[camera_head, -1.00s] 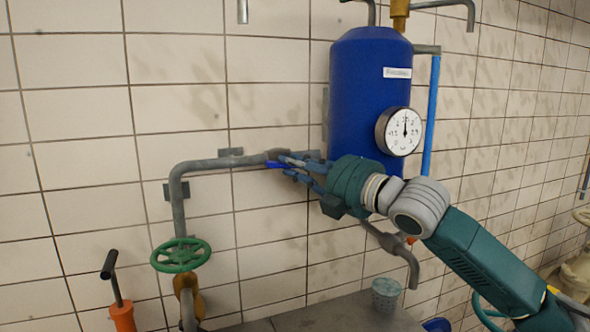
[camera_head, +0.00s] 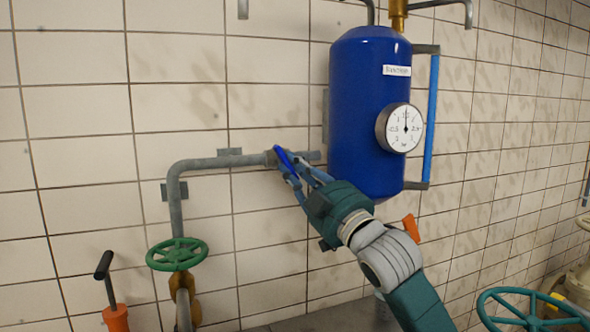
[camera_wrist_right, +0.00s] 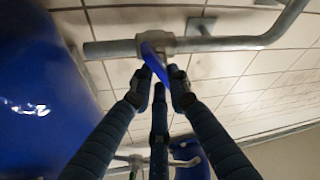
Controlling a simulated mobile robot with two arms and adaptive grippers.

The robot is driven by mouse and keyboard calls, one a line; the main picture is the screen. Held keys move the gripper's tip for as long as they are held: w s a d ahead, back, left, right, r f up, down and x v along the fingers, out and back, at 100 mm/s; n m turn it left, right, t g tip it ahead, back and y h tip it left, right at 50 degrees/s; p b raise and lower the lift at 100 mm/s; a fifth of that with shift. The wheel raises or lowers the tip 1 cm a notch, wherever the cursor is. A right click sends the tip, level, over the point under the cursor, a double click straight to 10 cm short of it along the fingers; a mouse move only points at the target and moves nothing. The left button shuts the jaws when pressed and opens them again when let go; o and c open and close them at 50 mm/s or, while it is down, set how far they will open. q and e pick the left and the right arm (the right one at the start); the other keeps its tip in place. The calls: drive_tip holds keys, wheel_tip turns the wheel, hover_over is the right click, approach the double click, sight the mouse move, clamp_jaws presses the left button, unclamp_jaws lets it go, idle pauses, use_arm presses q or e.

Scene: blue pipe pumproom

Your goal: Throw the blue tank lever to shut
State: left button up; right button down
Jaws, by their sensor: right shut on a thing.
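The blue tank (camera_head: 365,85) hangs on the tiled wall, with a round gauge (camera_head: 399,128) on its front. A grey pipe (camera_head: 222,161) runs from its left side and bends down. The blue lever (camera_head: 285,164) sits on a valve on this pipe, left of the tank, and slants across the pipe. My right gripper (camera_head: 293,174) is shut on the lever from below right. In the right wrist view the lever (camera_wrist_right: 154,62) stands between the fingertips, just below the pipe (camera_wrist_right: 110,49). The fingers hide part of the lever. My left gripper is not in view.
A green handwheel (camera_head: 177,254) is on the pipe at lower left, beside an orange pump with a black handle (camera_head: 104,266). An orange lever (camera_head: 411,228) sits below the tank. A teal handwheel (camera_head: 530,310) stands at lower right. The wall left of the pipe is bare.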

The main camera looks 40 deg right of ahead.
drive_tip(key=m+h, duration=0.2)
drive_tip(key=m, duration=0.2)
drive_tip(key=m+h+p, duration=0.1)
drive_tip(key=m+h, duration=0.1)
drive_tip(key=m, duration=0.2)
drive_tip(key=shift+w+a+f+m, duration=0.1)
drive_tip(key=shift+a+f+m, duration=0.1)
drive_tip(key=shift+m, duration=0.1)
drive_tip(key=shift+m+h+p, duration=0.3)
drive_tip(key=shift+m, duration=0.1)
drive_tip(key=c, duration=1.7)
unclamp_jaws()
drive_tip(key=shift+o, duration=0.2)
drive_tip(key=v, duration=0.7)
drive_tip(key=shift+s, duration=0.25)
